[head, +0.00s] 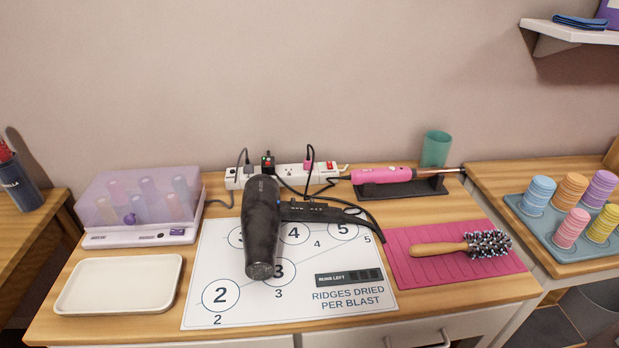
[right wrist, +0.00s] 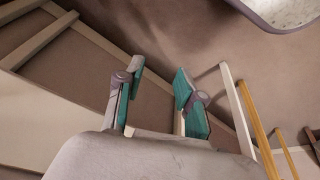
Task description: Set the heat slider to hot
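A black hair dryer (head: 263,225) lies on the white printed mat (head: 210,260) on the wooden table. Its barrel points toward the front of the table and its handle (head: 318,213) stretches to the right. Small bluish marks or switches (head: 311,204) show on the handle; they are too small to tell which is the heat slider or how it is set. My right gripper (right wrist: 158,82) shows only in the right wrist view, with its teal-padded fingers apart and nothing between them. It is away from the dryer. My left gripper is in no view.
A power strip (head: 235,178), a pink curling iron (head: 382,175) and a green cup (head: 436,149) stand behind the dryer. A lidded roller box (head: 140,236) and white tray (head: 118,284) are left. A brush (head: 440,248) lies on a pink mat (head: 490,286) right.

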